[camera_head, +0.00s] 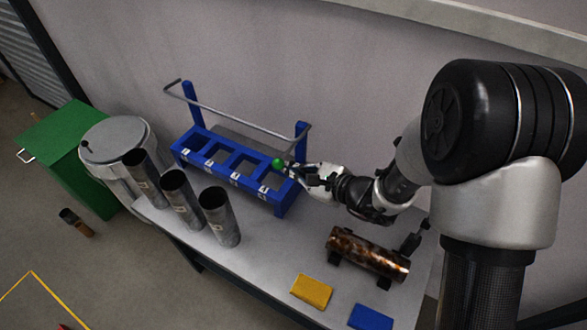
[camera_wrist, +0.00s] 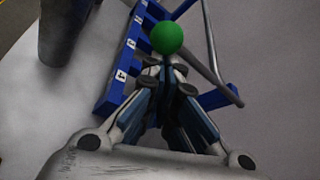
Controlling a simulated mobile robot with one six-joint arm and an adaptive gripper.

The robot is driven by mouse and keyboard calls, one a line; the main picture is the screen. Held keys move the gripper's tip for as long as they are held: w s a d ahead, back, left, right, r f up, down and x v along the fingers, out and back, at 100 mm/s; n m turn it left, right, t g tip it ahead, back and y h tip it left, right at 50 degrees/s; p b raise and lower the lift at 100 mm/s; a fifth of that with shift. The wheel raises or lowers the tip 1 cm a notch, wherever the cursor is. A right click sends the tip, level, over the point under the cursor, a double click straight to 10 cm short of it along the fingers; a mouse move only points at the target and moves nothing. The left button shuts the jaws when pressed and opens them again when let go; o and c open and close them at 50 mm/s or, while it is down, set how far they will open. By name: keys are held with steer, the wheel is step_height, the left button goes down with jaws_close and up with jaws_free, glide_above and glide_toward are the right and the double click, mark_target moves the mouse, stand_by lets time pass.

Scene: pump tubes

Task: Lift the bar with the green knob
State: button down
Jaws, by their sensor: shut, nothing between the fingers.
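The grey metal bar (camera_head: 240,117) spans the two upright posts of the blue rack (camera_head: 215,163), with its long run high at the back. Its right end bends down towards the green knob (camera_head: 278,163), a small ball over the rack's right end. In the wrist view the bar (camera_wrist: 211,45) runs to the right of the green knob (camera_wrist: 167,38). My gripper (camera_head: 292,169) is right beside the knob, on its right side in the head view. In the wrist view my gripper (camera_wrist: 166,68) has its fingertips together just below the knob; I cannot tell whether they touch it.
Several slots line the rack. Three grey tubes (camera_head: 179,200) stand to its left, by a grey drum (camera_head: 119,139). A rusty brown cylinder (camera_head: 368,252) rests on the table's right part, with a yellow block (camera_head: 311,291) and a blue block (camera_head: 370,318) in front. The table's middle (camera_head: 270,250) is clear.

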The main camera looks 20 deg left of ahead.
steer(key=w+r+m+g+p, duration=0.3)
steer(key=r+m+g+p, duration=0.15)
steer(key=r+p, duration=0.95)
steer(key=w+r+m+g+y+p, duration=0.1)
steer(key=w+m+g, duration=0.1)
steer(key=w, duration=0.4)
steer(key=w+d+r+m+g, duration=0.1)
steer(key=w+m+g, duration=0.1)
steer(key=w+m, duration=0.2)
steer(key=shift+w+r+y+p, duration=0.35)
steer(key=shift+w+y, duration=0.05)
steer(key=shift+w, duration=0.65)
steer(key=shift+d+r, duration=0.1)
